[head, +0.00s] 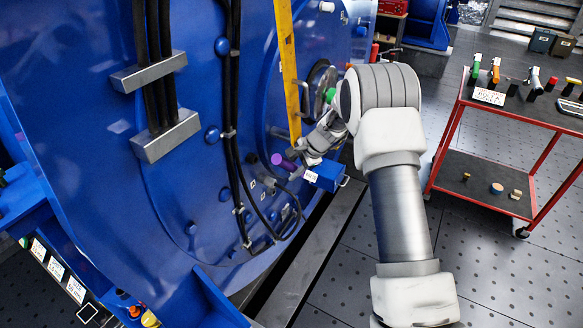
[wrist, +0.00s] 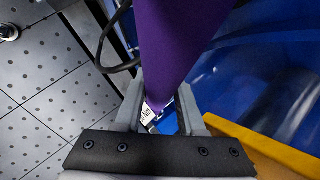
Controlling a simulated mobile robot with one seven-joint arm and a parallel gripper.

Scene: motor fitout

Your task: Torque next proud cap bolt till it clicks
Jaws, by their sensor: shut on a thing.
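My gripper (head: 306,152) is shut on a purple-handled tool (wrist: 178,45), beside the blue motor housing (head: 235,95). The purple handle also shows in the head view (head: 279,161), its end sticking out to the left of the jaws. In the wrist view the handle runs up between the two fingers of my gripper (wrist: 162,115). The tool's working end is hidden, so I cannot tell whether it touches a bolt. A round metal cover (head: 320,88) sits on the housing just above my wrist. I cannot make out which cap bolt stands proud.
A yellow bar (head: 288,62) runs down the housing face close to my gripper. Black cables (head: 232,150) hang to the left. A small blue labelled box (head: 326,175) is just below my gripper. A red cart (head: 530,118) with tools stands at right; floor between is clear.

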